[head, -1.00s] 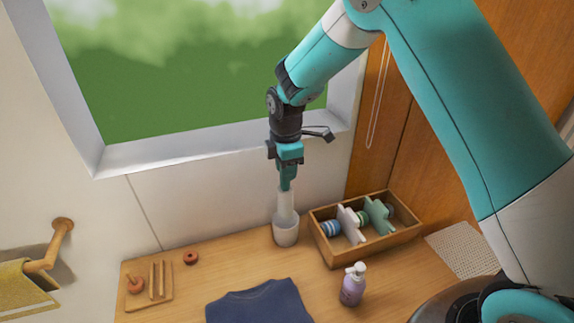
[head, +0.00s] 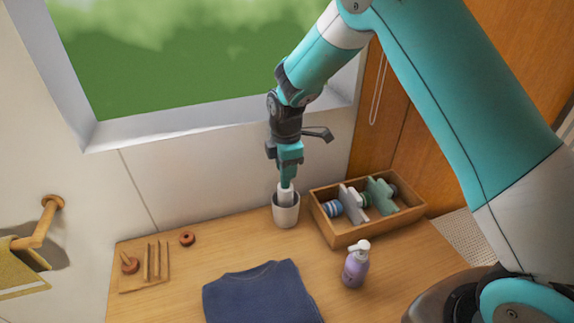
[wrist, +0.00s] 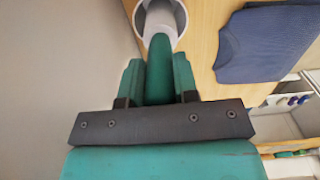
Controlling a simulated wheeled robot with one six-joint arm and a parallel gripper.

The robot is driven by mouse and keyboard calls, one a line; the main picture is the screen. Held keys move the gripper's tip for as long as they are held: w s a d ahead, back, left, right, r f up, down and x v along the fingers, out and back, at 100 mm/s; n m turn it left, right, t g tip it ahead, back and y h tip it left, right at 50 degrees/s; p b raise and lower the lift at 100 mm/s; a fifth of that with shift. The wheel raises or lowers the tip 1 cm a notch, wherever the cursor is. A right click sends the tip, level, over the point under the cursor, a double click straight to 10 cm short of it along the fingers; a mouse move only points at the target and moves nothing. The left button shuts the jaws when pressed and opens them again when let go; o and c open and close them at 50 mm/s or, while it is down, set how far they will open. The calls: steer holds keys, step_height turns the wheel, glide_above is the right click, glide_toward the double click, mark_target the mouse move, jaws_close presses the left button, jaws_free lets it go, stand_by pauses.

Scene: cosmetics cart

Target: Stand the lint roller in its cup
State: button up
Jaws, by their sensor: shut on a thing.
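The lint roller has a white roll (head: 286,196) and a green handle (wrist: 160,62). My gripper (head: 287,177) points straight down and is shut on the handle, which shows between its fingers in the wrist view. The white cup (head: 286,216) stands on the table against the wall, directly below my gripper. The roll is upright and its lower part is inside the cup, hidden by the cup's wall. In the wrist view the roll (wrist: 160,17) sits within the cup's rim (wrist: 181,16). I cannot tell whether it touches the bottom.
A wooden divided box (head: 335,231) with spools stands just right of the cup. A purple pump bottle (head: 355,266) stands in front of the box. A folded navy shirt (head: 262,295) lies at the front. A peg board (head: 142,275) and a wooden ring (head: 187,238) are at left.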

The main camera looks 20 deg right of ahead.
steer(key=o, duration=1)
step_height(320, 180, up, 17)
steer(key=b, duration=0.4)
steer(key=shift+r, duration=0.2)
steer(key=s+a+m+y, duration=0.1)
steer(key=s+m, duration=0.2)
steer(key=s, duration=0.7)
steer(key=s+a+f+m+y, duration=0.1)
steer(key=s+m, duration=0.3)
steer(key=s, duration=0.6)
steer(key=s+a+m+y+b, duration=0.1)
steer(key=s+m, duration=0.3)
steer(key=s, duration=0.7)
steer(key=shift+a+f+y, duration=0.35)
steer(key=shift+a+y, duration=0.25)
steer(key=shift+a, duration=0.2)
